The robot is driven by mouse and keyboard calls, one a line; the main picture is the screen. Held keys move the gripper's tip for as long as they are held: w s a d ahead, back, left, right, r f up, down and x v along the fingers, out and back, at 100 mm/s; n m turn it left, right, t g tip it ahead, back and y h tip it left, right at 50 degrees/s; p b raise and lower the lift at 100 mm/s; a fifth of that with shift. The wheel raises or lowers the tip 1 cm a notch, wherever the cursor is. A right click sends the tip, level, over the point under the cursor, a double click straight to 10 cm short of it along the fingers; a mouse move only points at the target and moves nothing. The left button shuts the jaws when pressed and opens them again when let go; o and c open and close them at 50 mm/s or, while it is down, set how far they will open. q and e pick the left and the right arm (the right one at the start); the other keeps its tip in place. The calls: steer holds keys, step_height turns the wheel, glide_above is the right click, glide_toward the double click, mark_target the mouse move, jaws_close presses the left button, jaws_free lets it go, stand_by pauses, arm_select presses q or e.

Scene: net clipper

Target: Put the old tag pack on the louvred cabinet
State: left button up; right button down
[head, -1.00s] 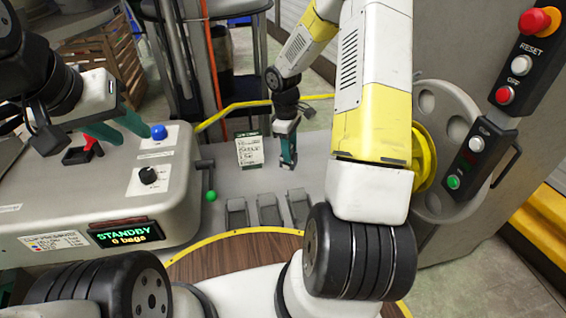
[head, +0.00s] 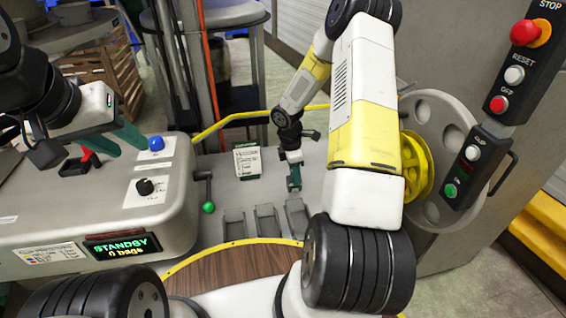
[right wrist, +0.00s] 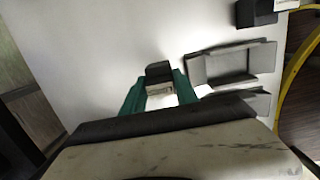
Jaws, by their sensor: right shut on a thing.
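My right gripper (head: 294,183) reaches down over the grey worktop, beside the shallow trays. In the right wrist view its green fingers (right wrist: 160,100) are shut on a small dark block with a pale label (right wrist: 158,72), which I take to be the old tag pack. In the head view the block is too small to make out. My left gripper (head: 117,145) is at the left over the machine housing, its green fingers apart and nothing seen between them.
The standby display box (head: 122,245) with a green-knobbed lever stands left. A yellow reel (head: 417,168) and button panel (head: 490,145) are right. A yellow rail (head: 240,120) edges the back.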

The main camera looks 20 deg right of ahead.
steer(key=shift+f, duration=1.3)
steer(key=shift+f, duration=0.1)
steer(key=c, duration=0.9)
jaws_free()
steer(key=shift+c, duration=0.2)
